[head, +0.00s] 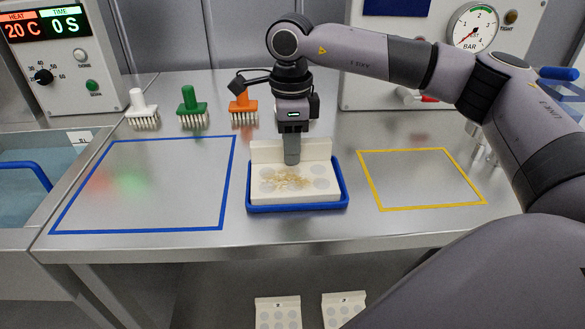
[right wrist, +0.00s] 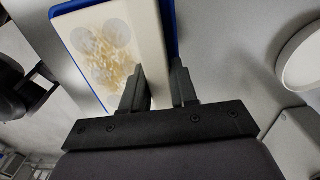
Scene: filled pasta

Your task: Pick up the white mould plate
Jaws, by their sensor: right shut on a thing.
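The white mould plate (head: 262,193) sits in a blue tray (head: 298,206) at the middle of the steel table. It has round grey hollows, crumbly yellowish bits over its middle and a raised wall along its back. It also shows in the right wrist view (right wrist: 88,82). My right gripper (head: 291,158) comes down from above onto the back wall. In the right wrist view its two fingers (right wrist: 160,88) stand on either side of that wall, shut on it. The plate appears to be still within the tray. My left gripper is not in view.
A blue-outlined area (head: 150,185) on the left and a yellow-outlined area (head: 420,180) on the right are empty. White (head: 143,110), green (head: 192,107) and orange (head: 243,107) stamps stand behind. Two more plates (head: 278,312) lie below the table.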

